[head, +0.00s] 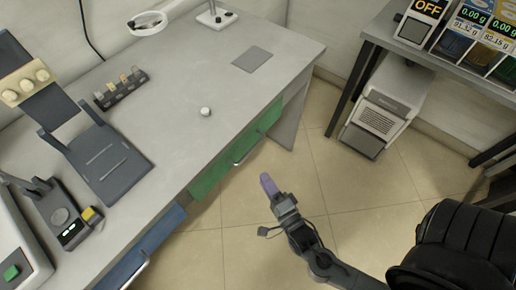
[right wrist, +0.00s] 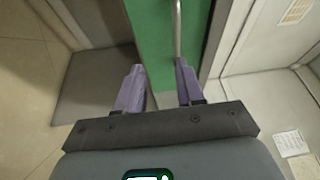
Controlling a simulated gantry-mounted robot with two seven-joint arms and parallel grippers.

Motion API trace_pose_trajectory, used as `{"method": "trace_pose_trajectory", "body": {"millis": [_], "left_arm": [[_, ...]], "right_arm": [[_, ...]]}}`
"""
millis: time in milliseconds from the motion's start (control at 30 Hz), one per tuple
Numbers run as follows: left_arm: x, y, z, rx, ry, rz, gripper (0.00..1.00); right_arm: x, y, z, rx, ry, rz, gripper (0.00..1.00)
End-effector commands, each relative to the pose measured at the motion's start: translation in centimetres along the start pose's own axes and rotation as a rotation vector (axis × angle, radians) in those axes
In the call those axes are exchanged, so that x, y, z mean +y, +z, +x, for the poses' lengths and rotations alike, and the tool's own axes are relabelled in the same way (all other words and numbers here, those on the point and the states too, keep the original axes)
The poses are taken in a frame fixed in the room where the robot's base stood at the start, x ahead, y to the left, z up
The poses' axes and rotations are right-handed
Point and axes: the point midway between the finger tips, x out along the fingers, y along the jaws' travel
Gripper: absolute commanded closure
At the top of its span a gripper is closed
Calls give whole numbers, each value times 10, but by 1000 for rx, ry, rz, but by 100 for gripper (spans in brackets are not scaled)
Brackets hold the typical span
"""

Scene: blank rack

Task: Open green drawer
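The green drawer (head: 212,176) is set under the front edge of the grey table, and its front looks flush with the table. Its metal bar handle (head: 248,153) shows in the head view. My right gripper (head: 266,179) is in front of the drawer, a short way from the handle. In the right wrist view its two purple fingers (right wrist: 158,74) are apart with nothing between them. The green front (right wrist: 150,38) is ahead of them. The handle (right wrist: 178,28) lies ahead of the right-hand finger; I cannot tell the exact gap. My left gripper is not in view.
A blue drawer (head: 148,243) is to the left under the same table (head: 190,85). A small white round object (head: 205,111) and a grey square pad (head: 251,59) are on the tabletop. The floor (head: 335,205) before the green drawer is clear. A black chair (head: 458,245) is at lower right.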

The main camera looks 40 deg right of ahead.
Motion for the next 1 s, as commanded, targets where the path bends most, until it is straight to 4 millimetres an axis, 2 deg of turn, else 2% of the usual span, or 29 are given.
{"method": "trace_pose_trajectory", "body": {"millis": [133, 267, 367, 800, 1000], "left_arm": [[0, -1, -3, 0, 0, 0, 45], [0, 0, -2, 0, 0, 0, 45], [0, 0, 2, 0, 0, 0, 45], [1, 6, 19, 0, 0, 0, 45], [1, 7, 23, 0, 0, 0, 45]], "right_arm": [[-10, -4, -7, 21, -83, 79, 62], [-13, -5, -3, 25, -112, 104, 62], [-14, -5, 7, 25, -118, 107, 62], [-22, -8, 74, 25, -116, 105, 62], [-24, -8, 92, 25, -114, 105, 62]]}}
